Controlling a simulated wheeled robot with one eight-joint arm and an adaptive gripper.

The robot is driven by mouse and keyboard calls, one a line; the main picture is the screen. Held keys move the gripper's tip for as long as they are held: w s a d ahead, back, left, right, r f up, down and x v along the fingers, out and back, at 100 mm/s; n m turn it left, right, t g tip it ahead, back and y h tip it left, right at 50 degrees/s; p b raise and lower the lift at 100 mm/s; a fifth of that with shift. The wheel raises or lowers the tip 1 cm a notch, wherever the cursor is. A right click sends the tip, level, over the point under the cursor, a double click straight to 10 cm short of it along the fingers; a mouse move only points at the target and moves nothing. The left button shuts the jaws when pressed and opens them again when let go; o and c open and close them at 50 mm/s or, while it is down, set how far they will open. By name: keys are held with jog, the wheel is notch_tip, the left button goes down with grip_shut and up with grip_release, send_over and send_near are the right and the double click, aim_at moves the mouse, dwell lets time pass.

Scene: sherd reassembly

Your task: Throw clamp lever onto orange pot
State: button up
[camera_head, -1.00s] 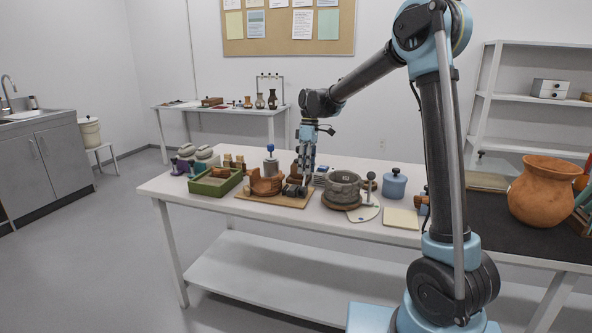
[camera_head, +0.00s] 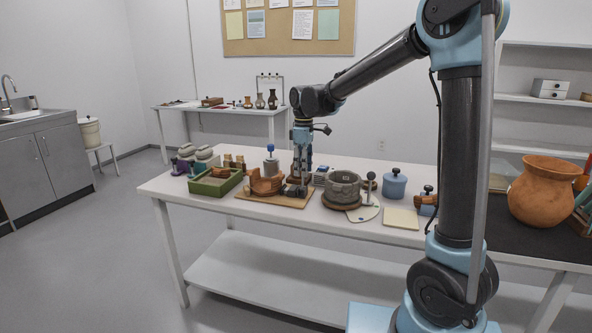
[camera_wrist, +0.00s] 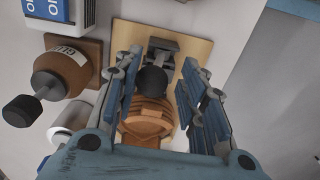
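The orange pot (camera_wrist: 148,116) stands on a light wooden board (camera_head: 252,195), and it also shows in the head view (camera_head: 266,184). The clamp (camera_wrist: 163,47) is fixed to the board beside the pot. Its lever ends in a dark round knob (camera_wrist: 152,80), seen between the pot and the clamp's metal base. My gripper (camera_wrist: 155,86) is open above the board, with a blue-grey finger on each side of the knob. I cannot tell whether either finger touches it. In the head view my gripper (camera_head: 301,180) hides much of the clamp.
The table's front edge is near the board.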

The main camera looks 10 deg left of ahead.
jog(key=shift+s+a+f+t, duration=0.1)
jog(key=shift+s+f+t, duration=0.45)
jog(key=shift+s, duration=0.6)
jog(key=shift+s+a+f+t, duration=0.1)
jog(key=shift+s+f+t, duration=0.15)
jog(key=shift+s+t, duration=0.7)
jog(key=shift+s+a+f+t, duration=0.1)
jog(key=shift+s+f+t, duration=0.3)
jog(key=shift+s, duration=0.95)
jog(key=shift+v, duration=2.6)
jog(key=shift+r, duration=0.1)
jog(key=shift+d, duration=0.1)
